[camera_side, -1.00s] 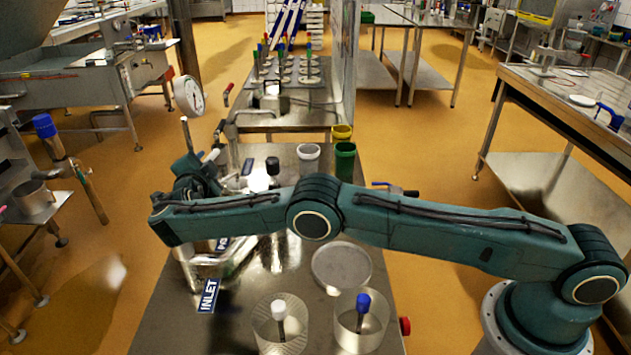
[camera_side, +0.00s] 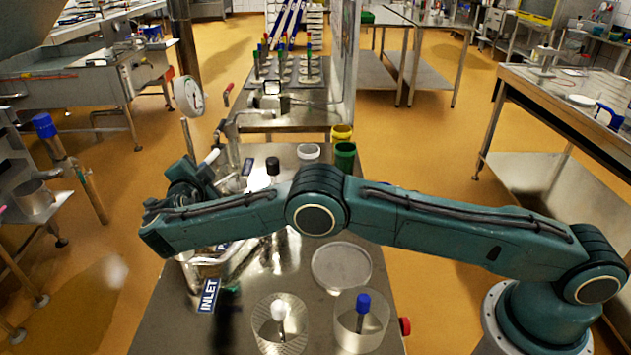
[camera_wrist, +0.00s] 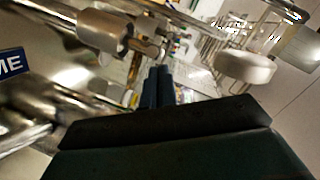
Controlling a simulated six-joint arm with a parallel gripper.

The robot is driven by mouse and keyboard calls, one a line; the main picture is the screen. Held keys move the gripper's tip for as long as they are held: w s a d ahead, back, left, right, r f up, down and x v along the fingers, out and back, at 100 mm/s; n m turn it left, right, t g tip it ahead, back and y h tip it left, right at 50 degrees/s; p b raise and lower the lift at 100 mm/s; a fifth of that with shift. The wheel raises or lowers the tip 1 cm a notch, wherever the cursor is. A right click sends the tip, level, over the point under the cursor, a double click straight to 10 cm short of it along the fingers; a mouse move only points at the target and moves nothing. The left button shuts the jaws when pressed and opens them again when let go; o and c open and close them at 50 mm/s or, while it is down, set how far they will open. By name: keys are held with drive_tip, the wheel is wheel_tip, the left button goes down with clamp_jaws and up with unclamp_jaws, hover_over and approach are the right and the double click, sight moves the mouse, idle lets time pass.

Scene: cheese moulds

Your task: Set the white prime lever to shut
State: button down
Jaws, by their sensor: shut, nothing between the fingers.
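A small white grip (camera_side: 211,156), which appears to be the prime lever's, shows just beyond my wrist in the side view. Its lower part and pivot are hidden by my arm, so I cannot tell its setting. In the wrist view my gripper (camera_wrist: 158,80) has its two dark fingers together, with nothing between them. The fingertips are hidden in the side view, and I see no contact with the lever.
A pressure gauge (camera_side: 188,96) stands behind my wrist. An INLET label (camera_side: 208,296) marks the pipework at the bench's left. Two clear cups (camera_side: 280,338) and a round dish (camera_side: 342,267) stand in front. A white cup (camera_side: 308,154) and green cup (camera_side: 345,157) stand behind.

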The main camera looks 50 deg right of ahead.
drive_tip(key=s+d+r+n+g+y, duration=0.1)
drive_tip(key=s+d+r+n+y, duration=0.15)
drive_tip(key=d+r, duration=0.35)
drive_tip(key=s+d+r+n+g+y, duration=0.1)
drive_tip(key=s+d+r+n, duration=0.2)
drive_tip(key=r, duration=0.4)
drive_tip(key=s+d+r+n+g+y, duration=0.1)
drive_tip(key=s+d+r+n+y, duration=0.1)
drive_tip(key=s+d+r, duration=0.4)
drive_tip(key=s+d+r+n+g+y, duration=0.15)
drive_tip(key=s+n, duration=0.35)
drive_tip(key=s, duration=0.8)
drive_tip(key=s+d+n+g+y, duration=0.1)
drive_tip(key=s+d+n+y, duration=0.15)
drive_tip(key=s+n, duration=0.75)
drive_tip(key=w+a+n+y, duration=0.1)
drive_tip(key=w+a+y, duration=0.35)
drive_tip(key=w, duration=1.35)
drive_tip(key=w+a+f+n, duration=0.1)
drive_tip(key=w+a+f, duration=0.2)
drive_tip(key=w+f, duration=0.3)
drive_tip(key=w+a+f+n+t, duration=0.1)
drive_tip(key=w+a+f, duration=0.1)
drive_tip(key=w+f, duration=0.5)
drive_tip(key=w, duration=0.4)
drive_tip(key=shift+w+a+y, duration=0.3)
drive_tip(key=shift+w+a, duration=0.05)
drive_tip(key=shift+a, duration=0.05)
